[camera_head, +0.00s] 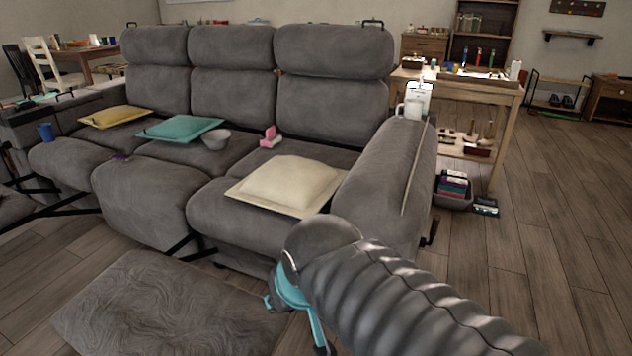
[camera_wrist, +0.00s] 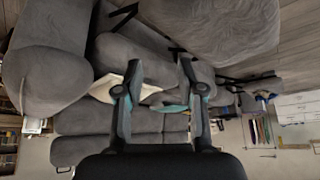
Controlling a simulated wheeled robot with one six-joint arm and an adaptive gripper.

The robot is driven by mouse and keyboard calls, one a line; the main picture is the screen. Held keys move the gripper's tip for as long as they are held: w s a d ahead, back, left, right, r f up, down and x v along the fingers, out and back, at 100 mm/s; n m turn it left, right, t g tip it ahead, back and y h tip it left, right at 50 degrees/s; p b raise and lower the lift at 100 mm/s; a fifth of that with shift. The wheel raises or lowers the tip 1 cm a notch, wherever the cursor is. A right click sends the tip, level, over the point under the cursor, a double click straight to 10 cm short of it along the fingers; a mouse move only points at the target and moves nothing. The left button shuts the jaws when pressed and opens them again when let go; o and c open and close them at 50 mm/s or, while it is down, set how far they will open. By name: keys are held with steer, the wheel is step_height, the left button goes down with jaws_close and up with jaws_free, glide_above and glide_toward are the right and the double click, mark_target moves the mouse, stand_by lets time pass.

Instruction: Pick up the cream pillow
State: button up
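The cream pillow (camera_head: 287,184) lies flat on the right seat of the grey sofa (camera_head: 250,220), beside the right armrest. My gripper (camera_head: 299,318) is in front of the sofa, lower than the pillow and apart from it, pointing down and partly hidden by my arm. In the wrist view my gripper (camera_wrist: 160,70) has its two fingers spread wide with nothing held between them. The cream pillow (camera_wrist: 103,89) shows there beyond the left finger, partly hidden by it.
A teal pillow (camera_head: 180,129), yellow pillow (camera_head: 115,116), grey bowl (camera_head: 216,139) and pink object (camera_head: 269,137) are on the sofa. A grey footrest or rug (camera_head: 165,305) lies in front.

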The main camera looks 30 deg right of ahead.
steer(key=w+d+f+m+t+h+b, duration=0.1)
steer(key=w+d+f+m+t, duration=0.2)
steer(key=w, duration=0.5)
steer(key=w+d+f+m+t+b, duration=0.1)
steer(key=w+d+f+m, duration=0.2)
steer(key=w, duration=0.6)
steer(key=w+d+f+m+t+h, duration=0.1)
steer(key=w+d+m+t, duration=0.15)
steer(key=w+d, duration=0.4)
steer(key=m+t+y+b, duration=0.1)
steer(key=m+t+b, duration=0.1)
steer(key=m+t, duration=0.5)
glide_toward(279, 208)
steer(key=w, duration=0.1)
steer(key=w+m+g, duration=0.1)
steer(key=w+d+r+m, duration=0.1)
steer(key=w, duration=0.1)
steer(key=shift+r+g, duration=0.1)
steer(key=shift+g, duration=0.25)
steer(key=shift+w+a+p, duration=0.1)
steer(key=shift+w+p, duration=0.15)
steer(key=shift+w, duration=1.15)
steer(key=shift+w+a+p, duration=0.15)
steer(key=shift+w+p, duration=0.1)
steer(key=shift+w, duration=1.2)
jaws_close()
